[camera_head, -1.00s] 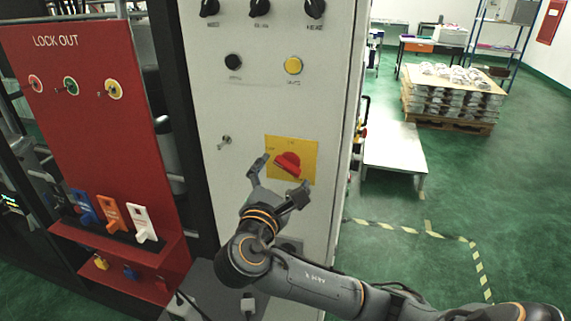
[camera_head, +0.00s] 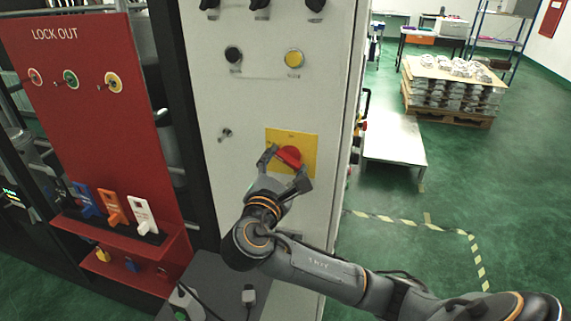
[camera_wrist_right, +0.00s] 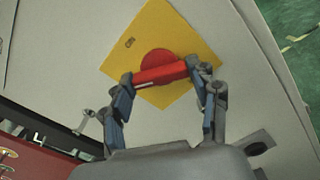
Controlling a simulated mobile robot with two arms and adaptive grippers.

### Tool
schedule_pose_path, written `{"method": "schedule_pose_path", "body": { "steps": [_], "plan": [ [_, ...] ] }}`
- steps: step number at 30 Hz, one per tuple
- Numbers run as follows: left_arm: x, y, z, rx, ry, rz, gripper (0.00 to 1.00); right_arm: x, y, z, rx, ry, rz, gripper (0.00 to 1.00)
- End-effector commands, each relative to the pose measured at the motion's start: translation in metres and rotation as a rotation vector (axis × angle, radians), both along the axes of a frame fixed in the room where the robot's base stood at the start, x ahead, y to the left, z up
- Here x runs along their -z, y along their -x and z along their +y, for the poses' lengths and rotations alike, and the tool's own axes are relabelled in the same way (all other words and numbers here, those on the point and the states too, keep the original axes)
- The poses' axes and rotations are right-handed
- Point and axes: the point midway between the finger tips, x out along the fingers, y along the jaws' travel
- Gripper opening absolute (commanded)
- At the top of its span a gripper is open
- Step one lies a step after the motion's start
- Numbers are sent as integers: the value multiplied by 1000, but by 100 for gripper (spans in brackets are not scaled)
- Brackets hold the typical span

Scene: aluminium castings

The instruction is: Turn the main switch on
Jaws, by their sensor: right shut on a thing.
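The main switch is a red rotary handle (camera_head: 290,156) on a yellow square plate (camera_head: 309,142), on the front of a light grey cabinet. My right gripper (camera_head: 286,168) is at the handle, with one finger on each side of it. In the right wrist view the red handle (camera_wrist_right: 160,74) lies between the two fingertips (camera_wrist_right: 163,80), which are shut on its ends. The handle is tilted relative to the plate's edges. Part of the handle is hidden by the fingers in the head view. My left gripper is not in view.
The cabinet (camera_head: 215,100) also carries black knobs, a yellow button (camera_head: 294,59) and a small toggle (camera_head: 225,134). A red lockout board (camera_head: 90,130) with coloured tags stands at the left. A low platform (camera_head: 395,143) and a loaded pallet (camera_head: 450,118) are at the right.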

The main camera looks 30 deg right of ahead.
Motion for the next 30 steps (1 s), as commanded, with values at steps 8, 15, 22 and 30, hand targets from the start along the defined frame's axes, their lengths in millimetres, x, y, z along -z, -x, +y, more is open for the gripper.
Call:
{"method": "schedule_pose_path", "body": {
  "steps": [8, 15, 22, 30],
  "plan": [
    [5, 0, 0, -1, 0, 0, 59, 2, 0, 0, 1, -81, -90, 29],
    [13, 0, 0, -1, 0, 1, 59, 3, 1, 0, 1, -214, -246, 29],
    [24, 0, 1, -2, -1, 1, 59, 3, 1, 0, 3, -357, -414, 29],
    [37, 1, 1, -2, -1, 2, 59, 3, 0, 0, 2, -510, -594, 29]
  ]
}}
